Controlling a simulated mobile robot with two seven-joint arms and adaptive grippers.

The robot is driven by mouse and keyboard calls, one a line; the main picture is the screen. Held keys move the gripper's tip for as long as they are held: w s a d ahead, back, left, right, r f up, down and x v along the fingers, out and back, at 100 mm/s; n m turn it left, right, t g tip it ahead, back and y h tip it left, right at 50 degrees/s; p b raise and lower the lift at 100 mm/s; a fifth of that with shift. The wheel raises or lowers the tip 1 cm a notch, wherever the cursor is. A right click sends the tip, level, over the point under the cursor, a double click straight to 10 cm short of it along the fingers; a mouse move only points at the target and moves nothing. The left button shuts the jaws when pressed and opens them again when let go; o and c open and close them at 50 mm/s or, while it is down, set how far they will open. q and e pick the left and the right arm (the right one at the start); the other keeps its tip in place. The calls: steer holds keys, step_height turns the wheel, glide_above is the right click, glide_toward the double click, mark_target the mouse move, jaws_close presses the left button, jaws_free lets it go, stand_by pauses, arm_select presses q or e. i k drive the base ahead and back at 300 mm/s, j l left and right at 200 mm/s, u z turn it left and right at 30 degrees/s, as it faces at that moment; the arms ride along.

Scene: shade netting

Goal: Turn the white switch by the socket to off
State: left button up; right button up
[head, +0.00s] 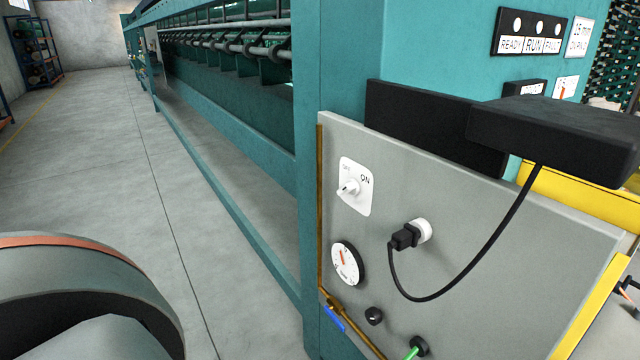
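The white switch (349,188) is a rotary knob on a white plate (361,204), on the upper left of a grey panel (475,230). The plate has a small label at its upper left that seems to read OFF, and ON at its upper right. The knob sticks out from the plate; which label it points to is too small to tell. The white socket (424,230) is to the right and lower, with a black plug (404,238) in it. Neither gripper is in view. A rounded part of my arm fills the lower left corner.
A black cable (480,262) loops from the plug up to a black box (560,125) jutting out above the panel. Below the switch are a dial gauge (347,264) and a brass pipe with a blue lever (333,319). The floor (100,150) at left is clear.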

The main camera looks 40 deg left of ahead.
mark_target(351, 187)
steer(key=j, duration=2)
